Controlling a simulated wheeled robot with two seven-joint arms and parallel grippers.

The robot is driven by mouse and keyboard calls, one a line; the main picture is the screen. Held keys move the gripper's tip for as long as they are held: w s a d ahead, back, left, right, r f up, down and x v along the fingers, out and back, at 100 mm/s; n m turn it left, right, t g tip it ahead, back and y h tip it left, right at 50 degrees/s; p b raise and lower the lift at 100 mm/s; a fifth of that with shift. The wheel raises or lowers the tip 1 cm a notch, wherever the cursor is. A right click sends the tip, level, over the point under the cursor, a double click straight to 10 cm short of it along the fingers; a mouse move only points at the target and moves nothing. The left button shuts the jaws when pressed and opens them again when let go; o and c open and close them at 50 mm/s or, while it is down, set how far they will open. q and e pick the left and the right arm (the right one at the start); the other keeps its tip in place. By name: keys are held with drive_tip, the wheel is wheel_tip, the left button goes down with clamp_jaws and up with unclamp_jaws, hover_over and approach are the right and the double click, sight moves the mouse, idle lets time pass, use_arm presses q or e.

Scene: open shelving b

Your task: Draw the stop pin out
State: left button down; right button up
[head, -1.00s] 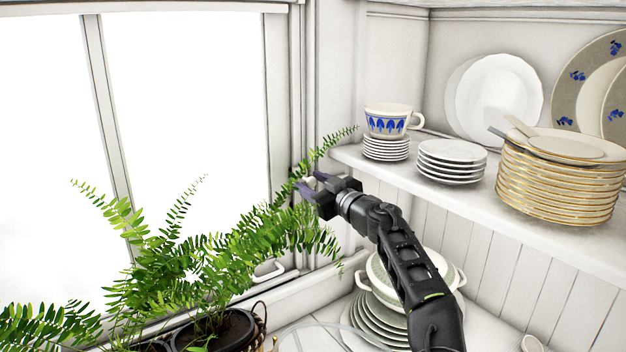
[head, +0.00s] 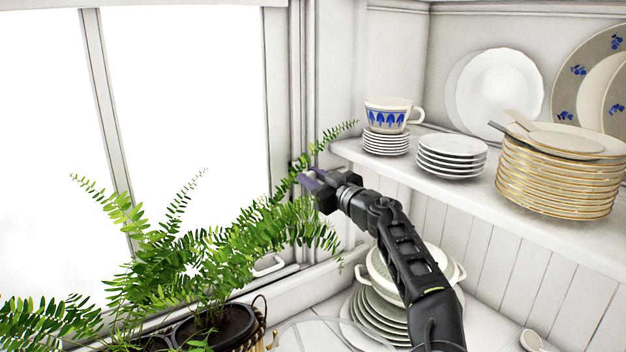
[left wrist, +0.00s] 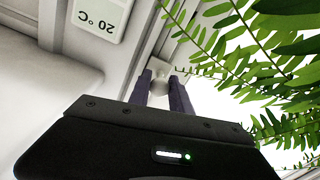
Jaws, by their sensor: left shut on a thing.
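The stop pin (left wrist: 158,84) is a small pale piece at the window frame, seen between my fingers in the left wrist view. A white fitting sits right behind it, and I cannot tell how far the pin is in. My left gripper (left wrist: 162,88) is shut on it, with one dark purple finger on each side. In the head view my left gripper (head: 309,180) reaches to the frame's right side, just behind fern fronds. The pin is too small to make out clearly there. My right gripper is not in view.
A potted fern (head: 215,262) spreads its fronds close to the gripper. A shelf (head: 475,200) with stacked plates (head: 556,180) and a blue-patterned cup (head: 387,117) is on the right. A tureen (head: 447,268) on plates stands beneath my forearm. A "20 °C" display (left wrist: 100,16) shows upside down.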

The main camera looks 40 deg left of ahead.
use_arm(q)
drive_tip(key=shift+d+f, duration=0.1)
drive_tip(key=shift+d, duration=0.05)
idle(0.4)
drive_tip(key=shift+b+v, duration=0.95)
drive_tip(key=shift+v, duration=0.05)
drive_tip(key=c, duration=1.5)
unclamp_jaws()
drive_tip(key=shift+d, duration=0.1)
drive_tip(key=shift+o, duration=0.7)
drive_tip(key=shift+d, duration=0.1)
drive_tip(key=shift+o, duration=0.9)
